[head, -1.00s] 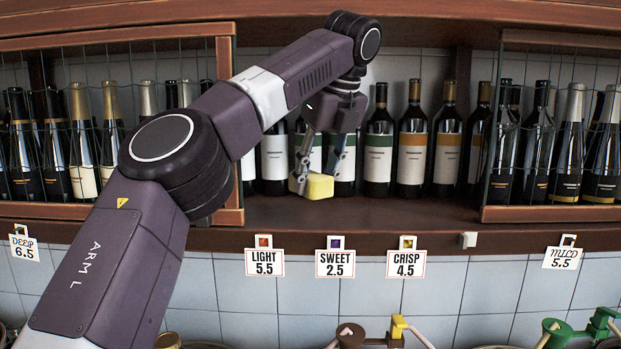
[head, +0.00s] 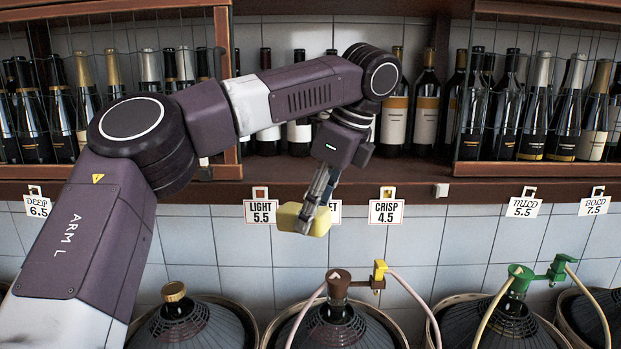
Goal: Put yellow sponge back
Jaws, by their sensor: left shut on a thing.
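The yellow sponge (head: 289,217) is a small pale yellow block in the head view. My left gripper (head: 306,218) is shut on it and holds it in the air, in front of the tiled wall and just below the shelf's front edge. The sponge partly covers the "SWEET" price sign (head: 335,211). The gripper points down and a little to the left. My right gripper is not in view.
Wine bottles (head: 427,105) line the shelf (head: 420,173), with wire-fronted sections at both sides. Price signs such as "CRISP 4.5" (head: 386,211) hang below. Demijohns in baskets (head: 337,325) stand along the bottom, some with taps and hoses (head: 305,310).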

